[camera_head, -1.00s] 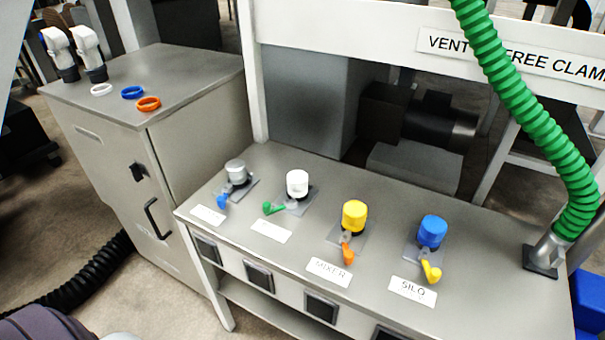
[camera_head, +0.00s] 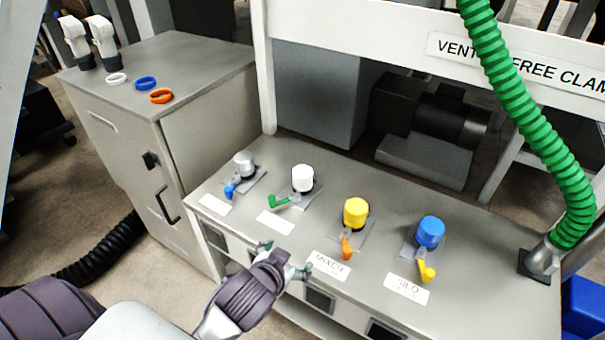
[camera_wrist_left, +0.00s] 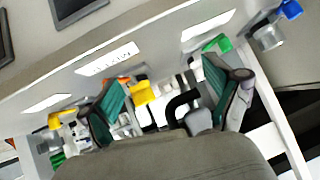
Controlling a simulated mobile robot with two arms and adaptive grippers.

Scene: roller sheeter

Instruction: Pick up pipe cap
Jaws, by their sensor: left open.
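Each stub has a coloured valve handle. My left gripper (camera_head: 284,260) is open and empty at the bench's front edge, in front of the white and yellow caps and apart from them. My right gripper is out of view.
A grey cabinet (camera_head: 200,60) at left bears white, blue and orange rings (camera_head: 161,96) and two white fittings (camera_head: 101,35). A green hose (camera_head: 530,120) rises at the bench's right end. A crossbar with a sign (camera_head: 350,30) spans above the bench.

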